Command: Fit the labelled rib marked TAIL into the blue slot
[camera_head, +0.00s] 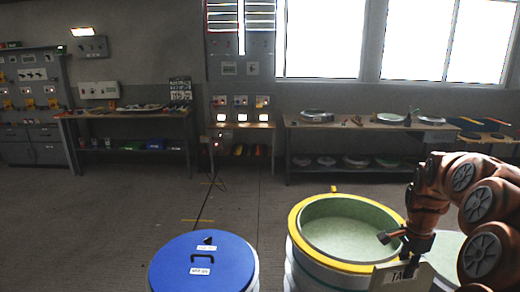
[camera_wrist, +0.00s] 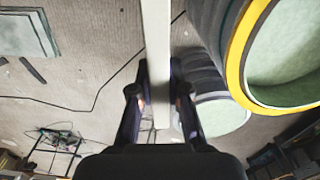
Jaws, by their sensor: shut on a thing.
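My gripper (camera_head: 414,256) is at the lower right of the head view, shut on a pale flat rib (camera_head: 396,277). The rib has a label whose visible letters read "TA"; the rest is hidden. In the wrist view the rib (camera_wrist: 157,45) stands edge-on as a long pale bar between the two dark fingers of my gripper (camera_wrist: 157,97). The rib is in front of the right side of a yellow-rimmed round mould (camera_head: 296,222). I cannot make out a blue slot in either view.
A blue-lidded drum (camera_head: 185,258) with a dark handle and white labels stands left of the yellow-rimmed mould. Another pale green round top (camera_head: 446,250) is partly hidden behind my arm. Benches (camera_head: 300,123) line the back wall. The floor (camera_head: 120,215) at left is clear.

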